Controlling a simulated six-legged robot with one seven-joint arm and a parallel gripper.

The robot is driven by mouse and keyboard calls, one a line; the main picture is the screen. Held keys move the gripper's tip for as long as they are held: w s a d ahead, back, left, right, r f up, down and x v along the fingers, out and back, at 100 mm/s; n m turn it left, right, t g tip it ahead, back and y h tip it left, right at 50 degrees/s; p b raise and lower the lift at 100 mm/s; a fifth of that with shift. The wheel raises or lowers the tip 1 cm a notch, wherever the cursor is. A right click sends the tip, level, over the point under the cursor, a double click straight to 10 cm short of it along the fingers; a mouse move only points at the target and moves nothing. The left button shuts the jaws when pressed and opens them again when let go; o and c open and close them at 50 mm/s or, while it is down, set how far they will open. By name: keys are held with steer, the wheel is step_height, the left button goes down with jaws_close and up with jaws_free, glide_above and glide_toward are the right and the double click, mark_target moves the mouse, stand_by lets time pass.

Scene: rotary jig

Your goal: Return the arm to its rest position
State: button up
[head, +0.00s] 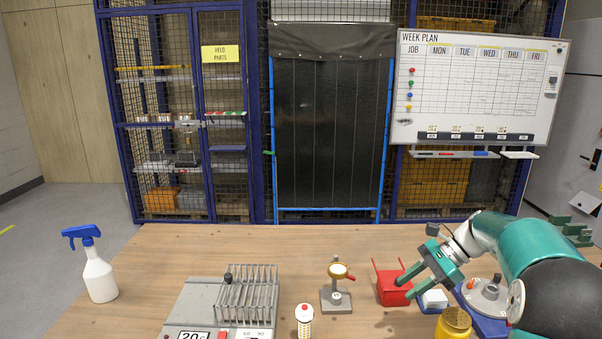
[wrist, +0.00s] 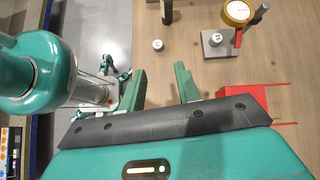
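My arm reaches in from the right of the head view, over the right part of the wooden table. My gripper (head: 408,284) points down and left, close to a red box (head: 390,288); I cannot tell from the head view whether they touch. In the wrist view my gripper (wrist: 161,84) has its two green fingers apart, with bare wood between them and nothing held. The red box (wrist: 240,100) there lies right of the fingers, partly hidden by the gripper body.
A grey stand with a yellow-rimmed dial and red handle (head: 336,297) stands left of the red box. A tube rack (head: 247,300) and spray bottle (head: 99,277) stand farther left.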

steer(key=s+a+r+n+t+h, duration=0.1)
steer(key=s+a+r+n+h, duration=0.25)
steer(key=s, duration=0.25)
steer(key=s+a+r+n+h, duration=0.2)
steer(key=s+a+n, duration=0.15)
steer(key=s, duration=0.25)
steer(key=s+a+n+t+h, duration=0.1)
steer(key=s+n+t+h, duration=0.1)
steer(key=s+n, duration=0.2)
steer(key=s+a+f+n+t+h, duration=0.1)
steer(key=s+n, duration=0.4)
steer(key=s, duration=0.6)
steer(key=shift+s+a+f+t+h, duration=0.2)
steer(key=shift+a+t+h, duration=0.35)
steer(key=shift+t, duration=0.45)
